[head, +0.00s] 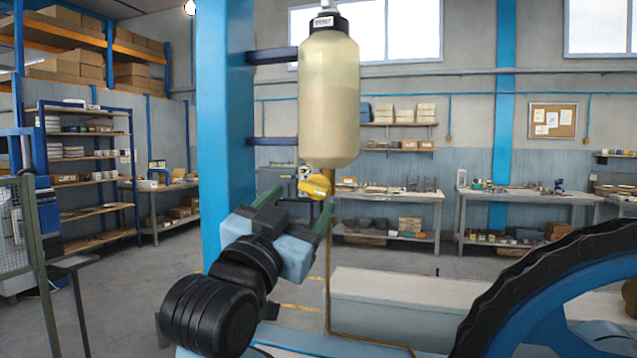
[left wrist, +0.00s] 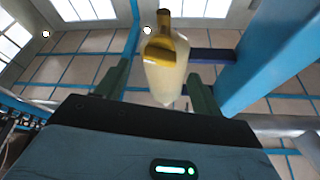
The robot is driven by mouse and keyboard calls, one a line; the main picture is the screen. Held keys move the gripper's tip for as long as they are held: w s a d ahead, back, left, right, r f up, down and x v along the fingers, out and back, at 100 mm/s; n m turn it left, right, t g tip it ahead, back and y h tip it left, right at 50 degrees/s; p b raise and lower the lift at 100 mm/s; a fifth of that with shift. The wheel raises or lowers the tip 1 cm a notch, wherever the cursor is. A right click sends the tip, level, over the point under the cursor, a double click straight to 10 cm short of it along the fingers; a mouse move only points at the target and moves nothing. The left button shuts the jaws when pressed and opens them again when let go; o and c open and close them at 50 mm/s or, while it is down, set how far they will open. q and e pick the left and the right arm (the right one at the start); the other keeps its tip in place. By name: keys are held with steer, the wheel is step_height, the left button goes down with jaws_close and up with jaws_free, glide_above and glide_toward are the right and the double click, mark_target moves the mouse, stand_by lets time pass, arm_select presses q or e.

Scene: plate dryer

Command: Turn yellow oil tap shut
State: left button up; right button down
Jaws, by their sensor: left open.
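The yellow oil tap (head: 318,186) sits under the cream oil bottle (head: 330,100), which hangs upright beside the blue column. The tap's handle looks tilted a little. My left gripper (head: 297,208) is open, just below and in front of the tap, with its green fingers pointing up at it. In the left wrist view, the tap (left wrist: 168,46) and bottle (left wrist: 165,82) show in the gap between the two open fingers (left wrist: 160,85). Nothing is held, and I cannot tell whether a finger touches the tap. My right gripper is not in view.
The blue column (head: 226,110) stands left of the bottle, with two dark brackets (head: 272,56) reaching to it. A thin brass pipe (head: 328,270) runs down below the tap. A large black toothed wheel (head: 545,275) stands at lower right. Shelves and benches are far back.

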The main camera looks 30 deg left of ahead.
mark_target(312, 193)
arm_select(q)
steer(key=x, duration=0.7)
steer(key=shift+w, duration=0.5)
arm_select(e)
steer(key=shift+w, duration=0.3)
arm_select(q)
steer(key=c, duration=1)
steer(key=shift+a+n+y, duration=0.1)
steer(key=shift+n+y, duration=1.2)
steer(key=shift+n, duration=1.2)
steer(key=o, duration=1)
steer(key=shift+s, duration=0.1)
steer(key=shift+v, duration=3.9)
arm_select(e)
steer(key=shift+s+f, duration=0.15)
